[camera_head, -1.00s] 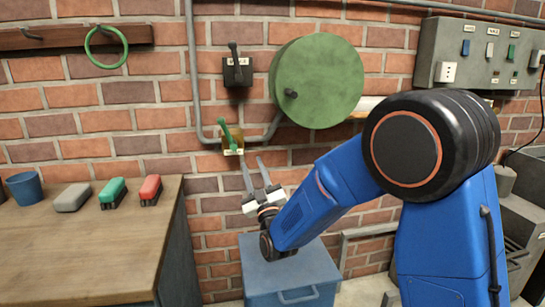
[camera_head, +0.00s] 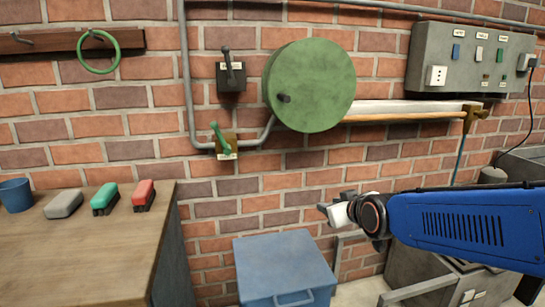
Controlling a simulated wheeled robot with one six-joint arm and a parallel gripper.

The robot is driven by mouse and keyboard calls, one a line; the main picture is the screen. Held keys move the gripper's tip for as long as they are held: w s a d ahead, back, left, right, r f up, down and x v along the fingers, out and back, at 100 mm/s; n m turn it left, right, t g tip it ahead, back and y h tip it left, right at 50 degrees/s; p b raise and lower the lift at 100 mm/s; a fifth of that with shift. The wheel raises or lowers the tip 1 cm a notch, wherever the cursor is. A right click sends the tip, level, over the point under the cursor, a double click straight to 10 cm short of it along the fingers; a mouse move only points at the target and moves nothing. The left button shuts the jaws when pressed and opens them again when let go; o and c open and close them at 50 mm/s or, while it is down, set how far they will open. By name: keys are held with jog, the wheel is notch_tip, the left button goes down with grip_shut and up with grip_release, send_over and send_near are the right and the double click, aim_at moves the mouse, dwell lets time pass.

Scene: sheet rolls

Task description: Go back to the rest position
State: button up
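My gripper (camera_head: 334,203) is at the end of my blue arm (camera_head: 465,225), which reaches in from the right edge. It points left and away, in front of the brick wall, with nothing seen in it.
A wooden bench (camera_head: 85,235) at the left holds a blue cup (camera_head: 16,194) and grey, green and red blocks. A grey switch panel (camera_head: 470,62) and a long roll (camera_head: 410,110) are on the wall. A grey unit (camera_head: 425,270) stands below my arm.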

jog(key=s+d+f+m+g+h, duration=0.1)
jog(key=s+d, duration=0.3)
jog(key=s, duration=0.5)
jog(key=s+d+f+m+g+h, duration=0.1)
jog(key=s+d+f+g, duration=0.3)
jog(key=s, duration=0.6)
jog(key=s+d+f+m+g+h, duration=0.1)
jog(key=s+d+f+m+g, duration=0.1)
jog(key=s, duration=0.8)
jog(key=shift+d+f+m+g, duration=0.35)
jog(key=shift+d+f, duration=0.35)
jog(key=shift+d, duration=0.5)
